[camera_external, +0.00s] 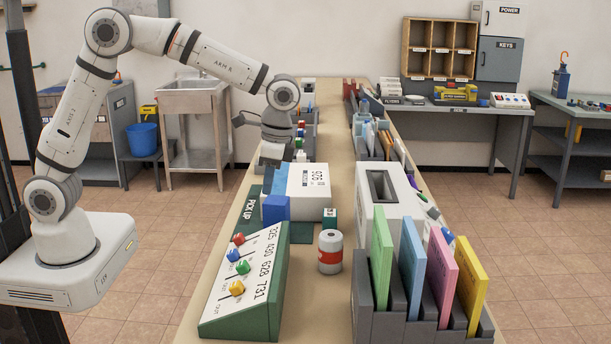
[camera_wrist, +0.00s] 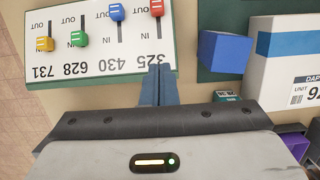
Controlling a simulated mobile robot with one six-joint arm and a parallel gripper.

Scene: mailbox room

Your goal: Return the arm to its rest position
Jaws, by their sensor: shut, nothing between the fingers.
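My gripper (camera_wrist: 158,85) is shut and empty in the wrist view. Its two fingers sit side by side over the edge of the slider panel, by the number 325. In the external view, my gripper (camera_external: 270,155) hangs down over the left side of the long counter, behind the boxes. Its fingertips are hidden there. My arm is raised and bent, reaching across from its white base at left. The slider panel (camera_external: 262,300) bears red, blue, green and yellow knobs. In the wrist view, red and blue sit higher in the picture than green and yellow.
A blue cube (camera_external: 276,208) and a white parcel (camera_external: 309,190) stand near my gripper. A red-and-white can (camera_external: 330,251) stands on the counter (camera_external: 318,325). Colored folders (camera_external: 412,270) fill a grey rack at right. A sink (camera_external: 198,88) stands behind; the floor at left is clear.

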